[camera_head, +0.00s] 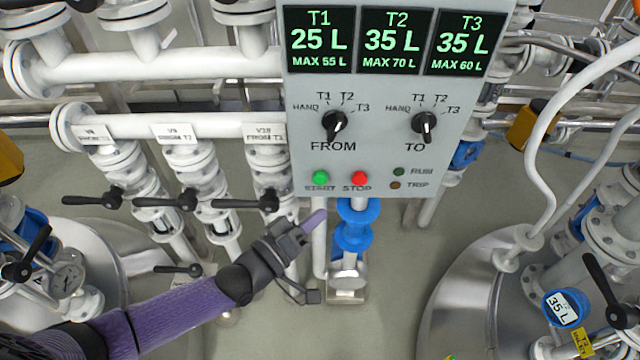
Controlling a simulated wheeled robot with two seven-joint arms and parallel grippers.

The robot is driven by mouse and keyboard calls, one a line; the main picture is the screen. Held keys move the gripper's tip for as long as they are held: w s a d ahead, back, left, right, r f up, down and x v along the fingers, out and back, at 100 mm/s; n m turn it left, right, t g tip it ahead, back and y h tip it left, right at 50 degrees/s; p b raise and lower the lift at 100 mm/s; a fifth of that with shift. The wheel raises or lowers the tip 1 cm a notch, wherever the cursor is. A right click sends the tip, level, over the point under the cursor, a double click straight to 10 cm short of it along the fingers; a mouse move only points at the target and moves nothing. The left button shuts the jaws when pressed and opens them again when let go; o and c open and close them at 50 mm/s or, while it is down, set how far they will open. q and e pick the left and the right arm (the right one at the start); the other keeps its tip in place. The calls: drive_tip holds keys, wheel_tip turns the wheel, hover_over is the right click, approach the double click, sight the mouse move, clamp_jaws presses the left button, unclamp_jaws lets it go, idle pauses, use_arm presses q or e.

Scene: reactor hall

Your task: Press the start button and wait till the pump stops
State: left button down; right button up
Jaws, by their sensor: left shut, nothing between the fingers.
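The grey control panel (380,100) hangs at the top middle. Its displays read T1 25 L, T2 35 L and T3 35 L. The green START button (320,178) and the red STOP button (359,179) sit low on the panel. The FROM knob (335,125) and the TO knob (425,125) are above them. The RUN lamp (398,171) looks dark green and the TRIP lamp (395,185) dull brown. My left gripper (318,220) is shut and empty, its fingertips a little below the START button and seemingly apart from it. My right gripper is not in view.
White pipes with black-handled valves (160,201) stand left of the panel. A blue fitting (355,225) is just right of my left gripper. Steel tanks stand at the lower left and lower right (470,290). Grey floor shows between them.

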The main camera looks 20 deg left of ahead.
sight(315, 193)
use_arm(q)
drive_tip(key=w+b, duration=0.1)
drive_tip(key=w, duration=0.1)
drive_tip(key=w+a+b, duration=0.1)
drive_tip(key=w, duration=0.1)
drive_tip(key=shift+w+a+b, duration=0.2)
drive_tip(key=shift+w+b, duration=0.1)
drive_tip(key=shift+w, duration=0.1)
idle(1.7)
drive_tip(key=shift+w+a+b, duration=0.1)
drive_tip(key=shift+w+b, duration=0.25)
drive_tip(key=shift+w, duration=0.05)
